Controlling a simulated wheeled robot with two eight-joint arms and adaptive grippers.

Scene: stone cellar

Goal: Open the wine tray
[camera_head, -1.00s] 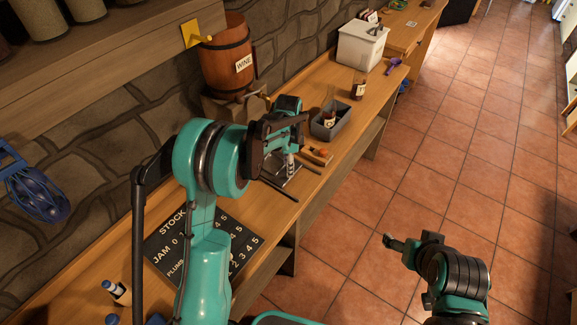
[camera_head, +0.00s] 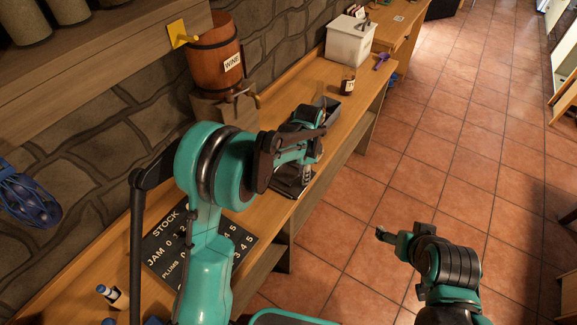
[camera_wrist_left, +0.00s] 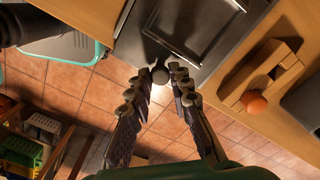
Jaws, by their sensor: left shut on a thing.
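The wine tray, a flat dark grey metal unit with a raised rim, lies at the bench's front edge, partly behind my left arm in the head view (camera_head: 283,187). In the left wrist view its grey top (camera_wrist_left: 182,27) fills the upper middle, and a round grey knob (camera_wrist_left: 160,76) sits at its front edge. My left gripper (camera_wrist_left: 160,70) is shut on this knob, one finger on each side. In the head view the left gripper (camera_head: 306,176) points down at the tray's front. My right gripper (camera_head: 380,234) hangs over the floor, away from the bench; its jaws are too small to judge.
A wooden cask labelled WINE (camera_head: 217,62) stands behind the tray. A wooden block with an orange ball (camera_wrist_left: 256,103) lies beside it. The tiled floor in front is clear.

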